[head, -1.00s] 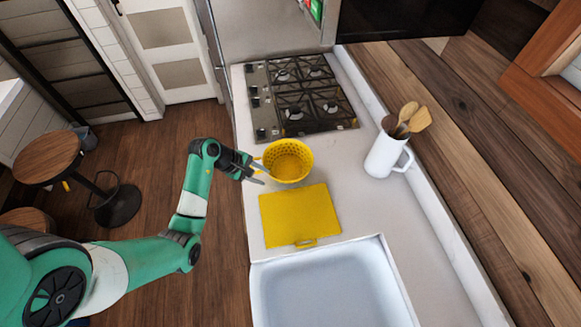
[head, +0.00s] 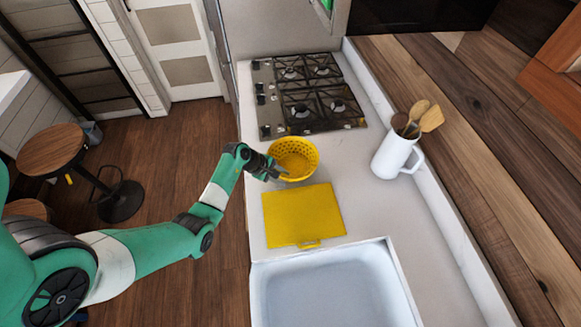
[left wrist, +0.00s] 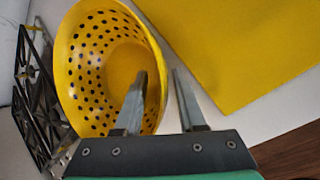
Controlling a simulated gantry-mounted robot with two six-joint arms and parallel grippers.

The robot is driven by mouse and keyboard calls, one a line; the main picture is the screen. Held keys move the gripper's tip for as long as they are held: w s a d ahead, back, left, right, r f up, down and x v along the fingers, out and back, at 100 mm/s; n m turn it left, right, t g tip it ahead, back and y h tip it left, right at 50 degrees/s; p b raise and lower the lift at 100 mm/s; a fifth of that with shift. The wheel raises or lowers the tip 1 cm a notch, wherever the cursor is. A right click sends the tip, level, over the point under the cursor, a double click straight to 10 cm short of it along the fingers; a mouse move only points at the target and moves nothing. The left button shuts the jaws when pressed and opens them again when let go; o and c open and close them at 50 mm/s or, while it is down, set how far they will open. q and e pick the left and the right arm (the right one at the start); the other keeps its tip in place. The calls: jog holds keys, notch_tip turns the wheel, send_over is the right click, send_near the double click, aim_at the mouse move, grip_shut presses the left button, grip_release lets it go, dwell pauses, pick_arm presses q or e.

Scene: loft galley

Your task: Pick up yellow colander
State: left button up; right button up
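The yellow colander (head: 294,155) stands upright on the counter between the stove and a yellow board; its holed inside wall shows large in the left wrist view (left wrist: 90,60). My left gripper (head: 282,173) is at the colander's front-left rim. In the left wrist view its two fingers (left wrist: 160,75) are apart, one over the colander's inside and the other just outside the rim, with the wall between them. No finger is seen pressing on the wall. My right gripper is not in view.
The yellow board (head: 303,216) lies flat just in front of the colander, with a white sink (head: 330,288) beyond it. A black gas stove (head: 310,95) is behind. A white jug (head: 393,156) with wooden utensils stands right. Counter between jug and board is clear.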

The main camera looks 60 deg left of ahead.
pick_arm(q)
jog(key=shift+w+f, duration=0.25)
jog(key=shift+f, duration=0.25)
grip_shut()
dwell(1.0)
